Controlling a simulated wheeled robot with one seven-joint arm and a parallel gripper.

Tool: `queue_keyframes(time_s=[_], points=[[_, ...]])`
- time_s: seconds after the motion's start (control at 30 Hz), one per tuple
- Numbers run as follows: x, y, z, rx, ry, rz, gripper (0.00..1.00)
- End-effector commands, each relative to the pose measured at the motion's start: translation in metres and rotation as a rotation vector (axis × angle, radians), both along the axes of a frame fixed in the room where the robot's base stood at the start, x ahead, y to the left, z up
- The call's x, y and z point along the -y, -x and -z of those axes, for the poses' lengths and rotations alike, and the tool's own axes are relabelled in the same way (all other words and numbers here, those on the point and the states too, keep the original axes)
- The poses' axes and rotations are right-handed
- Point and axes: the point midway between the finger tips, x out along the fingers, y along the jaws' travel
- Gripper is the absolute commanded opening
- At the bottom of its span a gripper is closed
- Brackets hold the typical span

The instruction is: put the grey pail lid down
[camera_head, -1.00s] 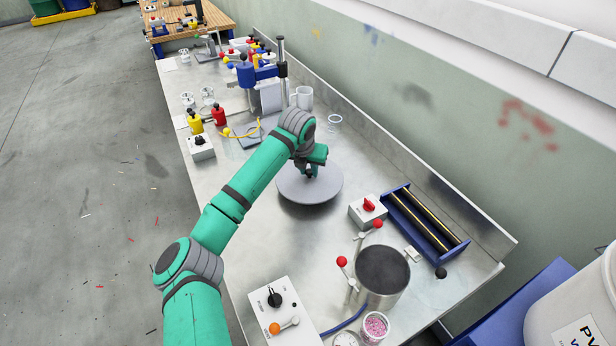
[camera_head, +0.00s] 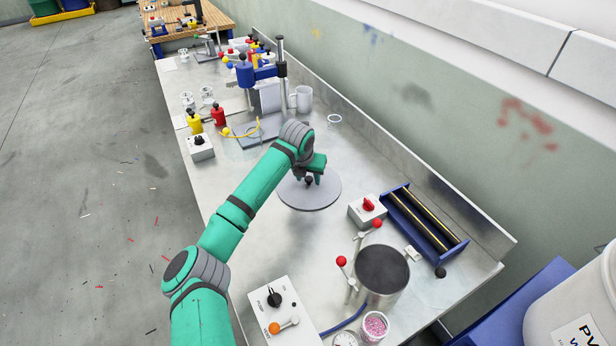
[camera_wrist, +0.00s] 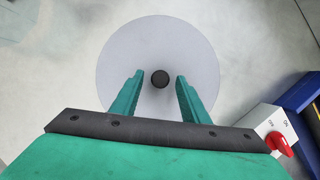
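The grey pail lid (camera_head: 322,193) is a flat round disc with a small black knob at its centre. It lies on the metal bench in the head view, near the middle of the bench top. In the wrist view the lid (camera_wrist: 150,48) is below my gripper, and its black knob (camera_wrist: 160,79) sits between the fingers with a gap on each side. My gripper (camera_wrist: 157,80) is open and holds nothing. In the head view my gripper (camera_head: 310,181) is over the lid, close to the knob.
A box with a red switch (camera_head: 367,210) and a blue roller tray (camera_head: 425,225) are right of the lid. A white mug (camera_head: 302,98) stands behind. Bare bench surrounds the lid.

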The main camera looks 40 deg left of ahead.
Motion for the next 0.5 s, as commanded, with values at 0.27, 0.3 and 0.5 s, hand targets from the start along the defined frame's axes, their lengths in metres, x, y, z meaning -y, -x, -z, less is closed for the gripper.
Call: queue_keyframes(time_s=[0.27,0.3,0.5], points=[[0.000,0.000,-0.003,0.001,0.000,0.000,0.41],[0.000,0.001,-0.006,0.002,-0.001,0.000,0.41],[0.005,0.011,-0.034,0.003,-0.003,0.000,0.41]])
